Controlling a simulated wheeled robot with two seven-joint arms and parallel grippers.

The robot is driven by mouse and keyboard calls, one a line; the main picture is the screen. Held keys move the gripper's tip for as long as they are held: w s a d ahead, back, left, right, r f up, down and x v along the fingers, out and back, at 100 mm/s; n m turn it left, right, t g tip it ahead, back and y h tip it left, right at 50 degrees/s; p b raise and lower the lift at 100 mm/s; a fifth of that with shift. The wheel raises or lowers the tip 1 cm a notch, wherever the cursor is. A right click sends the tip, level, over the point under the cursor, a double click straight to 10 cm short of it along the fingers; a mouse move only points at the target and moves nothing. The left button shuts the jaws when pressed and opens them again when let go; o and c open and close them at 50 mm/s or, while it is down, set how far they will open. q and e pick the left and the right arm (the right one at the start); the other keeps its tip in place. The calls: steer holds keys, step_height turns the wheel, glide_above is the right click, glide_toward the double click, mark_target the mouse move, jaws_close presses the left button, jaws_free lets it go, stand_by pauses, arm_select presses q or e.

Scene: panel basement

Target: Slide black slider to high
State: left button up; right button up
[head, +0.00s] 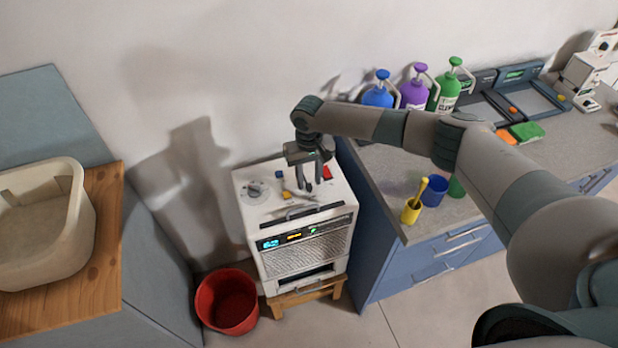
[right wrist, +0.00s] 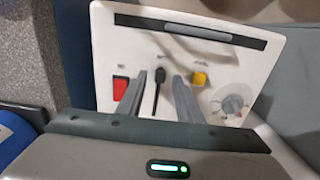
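The black slider (right wrist: 159,76) is on the white top panel (right wrist: 105,50) of a boxy machine, between a red switch (right wrist: 120,88) and a yellow control (right wrist: 200,78). Its label is too small to read. My right gripper (head: 311,180) hangs over this panel, fingers down. In the right wrist view its two fingers (right wrist: 160,78) are apart, one on each side of the black slider, with gaps showing. I cannot tell how deep the fingertips reach. In the head view the fingers partly hide the slider area. My left gripper is not in view.
A round dial (head: 254,189) is on the same panel. A red bucket (head: 228,302) stands on the floor left of the machine. A counter to the right holds bottles, a yellow cup (head: 411,212) and a blue cup (head: 434,191). A beige basin (head: 75,230) sits at far left.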

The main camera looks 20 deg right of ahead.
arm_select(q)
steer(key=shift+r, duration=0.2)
arm_select(e)
steer(key=shift+f, duration=0.65)
